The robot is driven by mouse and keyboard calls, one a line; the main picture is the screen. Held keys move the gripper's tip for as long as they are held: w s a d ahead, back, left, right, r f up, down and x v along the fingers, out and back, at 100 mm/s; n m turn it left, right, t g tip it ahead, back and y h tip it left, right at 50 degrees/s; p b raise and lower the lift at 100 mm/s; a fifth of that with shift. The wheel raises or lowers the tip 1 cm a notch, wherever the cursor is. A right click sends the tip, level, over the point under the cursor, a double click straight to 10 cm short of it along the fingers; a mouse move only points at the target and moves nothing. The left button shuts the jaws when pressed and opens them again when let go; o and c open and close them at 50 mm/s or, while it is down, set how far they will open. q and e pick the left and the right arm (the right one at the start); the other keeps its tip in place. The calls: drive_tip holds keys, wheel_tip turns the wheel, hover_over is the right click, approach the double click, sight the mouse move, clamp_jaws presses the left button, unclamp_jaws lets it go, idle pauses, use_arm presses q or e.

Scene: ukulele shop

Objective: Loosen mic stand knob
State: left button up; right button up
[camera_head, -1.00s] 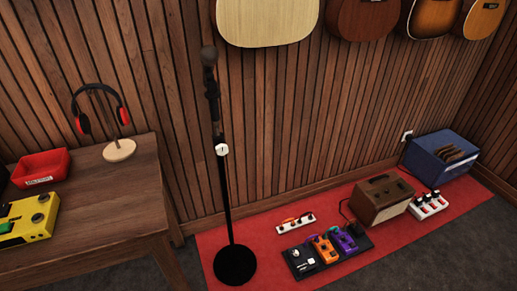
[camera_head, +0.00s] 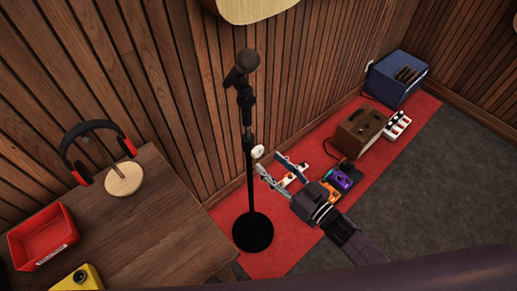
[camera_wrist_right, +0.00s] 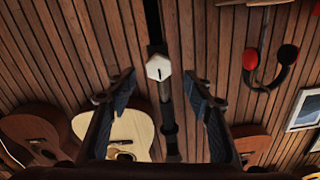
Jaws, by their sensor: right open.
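The black mic stand (camera_head: 249,190) stands upright on its round base (camera_head: 253,232), with a microphone (camera_head: 241,68) at the top. Its white knob (camera_head: 258,151) is on the pole at mid height. My right gripper (camera_head: 271,165) reaches in from the lower right, open and empty, with its fingertips close to the knob but apart from it. In the right wrist view, the white hexagonal knob (camera_wrist_right: 158,67) with a dark line lies between the two spread fingers, near the fingertips. My left gripper is not in view.
A wooden table (camera_head: 170,215) with headphones on a stand (camera_head: 123,179), a red tray (camera_head: 43,237) and a yellow pedal (camera_head: 80,279) is at the left. A slatted wall is behind.

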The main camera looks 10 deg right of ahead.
sight(260, 153)
drive_tip(key=p+x, duration=0.1)
drive_tip(key=x, duration=0.4)
drive_tip(key=shift+w, duration=0.15)
drive_tip(key=shift+w+a, duration=0.25)
drive_tip(key=shift+w+a+f, duration=0.1)
drive_tip(key=c, duration=1.2)
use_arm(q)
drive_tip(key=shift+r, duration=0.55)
use_arm(e)
drive_tip(key=shift+o, duration=0.2)
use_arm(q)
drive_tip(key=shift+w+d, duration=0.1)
use_arm(e)
drive_tip(key=shift+n, duration=0.7)
use_arm(q)
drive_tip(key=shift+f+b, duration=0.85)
drive_tip(key=shift+b, duration=0.05)
use_arm(e)
drive_tip(key=shift+n, duration=2.7)
